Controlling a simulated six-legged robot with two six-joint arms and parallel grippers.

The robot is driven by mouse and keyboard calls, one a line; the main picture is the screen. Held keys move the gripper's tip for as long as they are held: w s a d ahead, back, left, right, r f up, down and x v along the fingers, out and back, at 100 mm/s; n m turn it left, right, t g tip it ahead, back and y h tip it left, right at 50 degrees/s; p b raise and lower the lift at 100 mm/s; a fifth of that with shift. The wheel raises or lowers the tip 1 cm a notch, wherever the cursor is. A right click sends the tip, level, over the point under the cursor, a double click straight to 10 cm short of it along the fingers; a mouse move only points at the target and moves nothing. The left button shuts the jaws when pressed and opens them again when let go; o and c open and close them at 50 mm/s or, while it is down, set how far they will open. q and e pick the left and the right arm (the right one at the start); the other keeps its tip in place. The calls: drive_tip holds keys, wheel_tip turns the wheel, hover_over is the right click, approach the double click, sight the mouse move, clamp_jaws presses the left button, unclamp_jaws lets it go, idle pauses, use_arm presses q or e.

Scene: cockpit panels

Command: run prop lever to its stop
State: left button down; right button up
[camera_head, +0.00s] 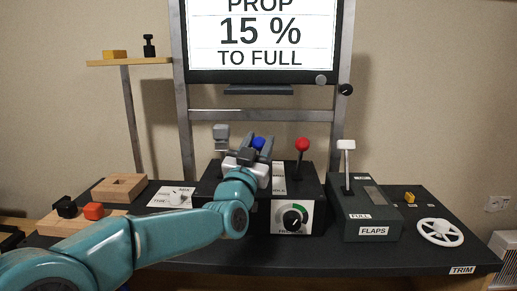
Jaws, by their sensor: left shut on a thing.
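The prop lever's blue knob (258,144) stands over the black lever box (315,191) in the middle of the desk. My left gripper (259,147) is shut on the blue knob; its fingers and wrist hide the lever's shaft and part of the box. The screen (262,42) above reads "PROP 15 % TO FULL". My right gripper is not in view.
A red-knobbed lever (302,146) stands just right of the blue one, and a grey-knobbed lever (221,132) to its left. The flaps box (368,216) with a white-topped lever and the white trim wheel (440,232) are further right. Wooden blocks (120,189) lie left.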

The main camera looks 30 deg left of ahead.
use_arm(q)
drive_tip(key=shift+f, duration=0.1)
drive_tip(key=c, duration=0.8)
unclamp_jaws()
drive_tip(key=shift+w, duration=0.1)
drive_tip(key=shift+o, duration=0.2)
drive_tip(key=v, duration=1.6)
drive_tip(key=shift+b, duration=0.4)
drive_tip(key=shift+f, duration=0.15)
